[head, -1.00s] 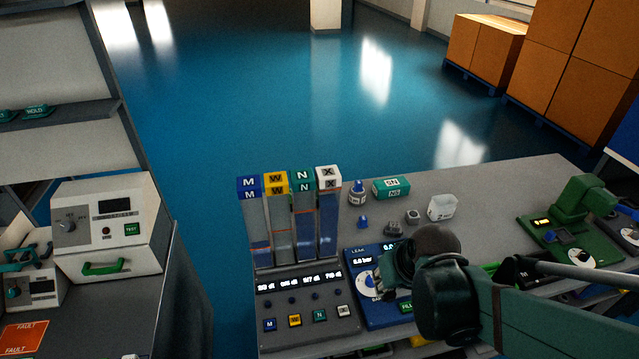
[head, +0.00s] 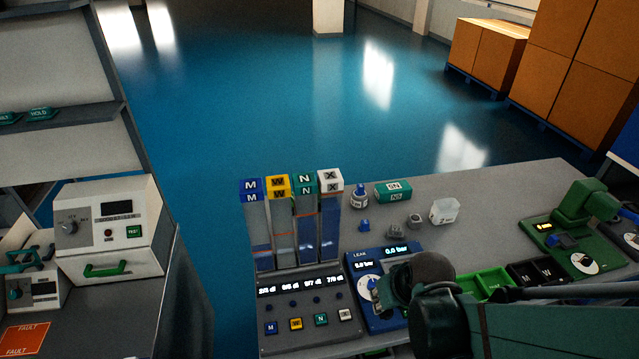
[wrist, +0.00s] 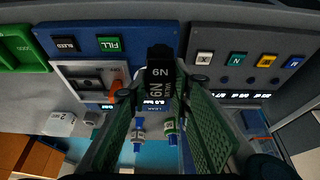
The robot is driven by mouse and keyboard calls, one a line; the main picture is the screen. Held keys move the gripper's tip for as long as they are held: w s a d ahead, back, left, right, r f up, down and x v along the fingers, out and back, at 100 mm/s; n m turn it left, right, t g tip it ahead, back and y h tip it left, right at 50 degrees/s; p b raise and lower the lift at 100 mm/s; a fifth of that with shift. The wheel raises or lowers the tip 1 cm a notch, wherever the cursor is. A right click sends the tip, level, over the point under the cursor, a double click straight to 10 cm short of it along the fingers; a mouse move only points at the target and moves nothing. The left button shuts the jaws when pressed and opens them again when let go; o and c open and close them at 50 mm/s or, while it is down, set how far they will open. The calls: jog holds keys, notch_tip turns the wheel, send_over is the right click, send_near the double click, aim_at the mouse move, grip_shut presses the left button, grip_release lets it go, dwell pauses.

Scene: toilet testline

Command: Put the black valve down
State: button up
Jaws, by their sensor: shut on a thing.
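The black valve (wrist: 160,72), a block with white lettering, shows in the middle of the wrist view between the green fingers of my gripper (wrist: 162,88). My gripper is shut on it. In the head view my gripper (head: 388,292) is over the right side of the blue leak panel (head: 364,262). The arm hides the valve there, and the gap beneath it cannot be told. In the wrist view the panel's green FILL button (wrist: 110,45) and dark BLEED button (wrist: 65,44) lie left of the valve.
The column stand (head: 305,318) is left of the panel. Green bins (head: 483,283), a black M/W tray (head: 532,272) and a green machine (head: 575,225) are right. Behind stand a bottle (head: 359,197), green box (head: 393,191), white cup (head: 444,211) and small dark parts (head: 395,231). The back right tabletop is clear.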

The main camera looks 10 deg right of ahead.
jog(key=shift+f, duration=1.45)
jog(key=w, duration=1)
jog(key=w+f+b, duration=0.1)
jog(key=w, duration=1)
jog(key=w+f, duration=0.1)
jog(key=w, duration=1)
jog(key=shift+f, duration=0.2)
jog(key=shift+f+b, duration=1.35)
jog(key=shift+f, duration=1)
jog(key=shift+f, duration=0.15)
